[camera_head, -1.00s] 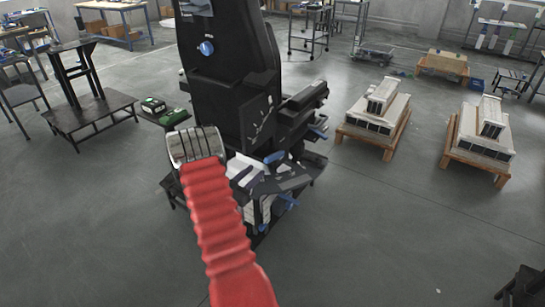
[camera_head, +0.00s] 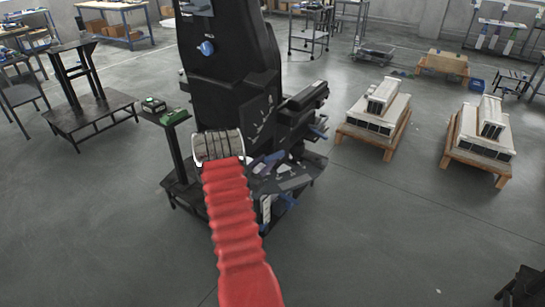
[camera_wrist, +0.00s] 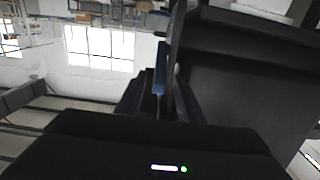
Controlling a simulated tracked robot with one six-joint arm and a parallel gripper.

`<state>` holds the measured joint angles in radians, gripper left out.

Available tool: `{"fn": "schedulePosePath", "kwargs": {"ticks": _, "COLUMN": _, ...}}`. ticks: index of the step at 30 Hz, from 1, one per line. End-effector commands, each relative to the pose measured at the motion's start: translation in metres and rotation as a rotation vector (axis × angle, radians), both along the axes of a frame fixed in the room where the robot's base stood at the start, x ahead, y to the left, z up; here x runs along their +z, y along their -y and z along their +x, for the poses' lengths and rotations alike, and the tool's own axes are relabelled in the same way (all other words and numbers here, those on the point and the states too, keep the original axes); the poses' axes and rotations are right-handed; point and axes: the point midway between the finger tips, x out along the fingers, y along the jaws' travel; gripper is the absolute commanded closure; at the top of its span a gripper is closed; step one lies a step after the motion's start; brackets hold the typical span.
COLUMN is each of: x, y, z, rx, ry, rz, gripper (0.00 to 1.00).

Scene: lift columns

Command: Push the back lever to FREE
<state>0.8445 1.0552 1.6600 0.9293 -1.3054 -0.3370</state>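A tall black seat-like machine (camera_head: 238,85) stands ahead in the head view. A blue knob (camera_head: 207,48) sits on its upper back, with small white lettering beside it that I cannot read. Several blue levers, including one (camera_head: 318,133), show lower on its right side. I cannot tell which part is the back lever. The end of my red arm, with my gripper (camera_head: 218,146), is in front of the machine's lower left. Its fingertips are not clear there. In the wrist view a narrow blue part (camera_wrist: 161,62) stands upright beside a large dark panel (camera_wrist: 235,85). Contact is unclear.
A small stand with green-and-black boxes (camera_head: 174,117) is left of the machine. Two pale blocks on wooden pallets (camera_head: 374,125) (camera_head: 481,140) are at the right. The front floor is mostly clear.

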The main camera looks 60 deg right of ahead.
Motion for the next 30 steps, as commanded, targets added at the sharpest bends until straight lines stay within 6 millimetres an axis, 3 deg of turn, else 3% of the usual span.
{"fn": "schedulePosePath", "kwargs": {"ticks": 6, "x": 0.0, "y": 0.033, "z": -0.007, "rx": -0.003, "ry": 0.0, "rz": -0.001, "gripper": 0.66}}
{"fn": "schedulePosePath", "kwargs": {"ticks": 12, "x": 0.0, "y": 0.052, "z": -0.009, "rx": -0.001, "ry": -0.001, "rz": 0.0, "gripper": 0.66}}
{"fn": "schedulePosePath", "kwargs": {"ticks": 23, "x": 0.0, "y": 0.055, "z": -0.009, "rx": -0.001, "ry": -0.001, "rz": 0.0, "gripper": 0.66}}
{"fn": "schedulePosePath", "kwargs": {"ticks": 30, "x": 0.0, "y": 0.055, "z": -0.009, "rx": -0.001, "ry": -0.001, "rz": 0.0, "gripper": 0.83}}
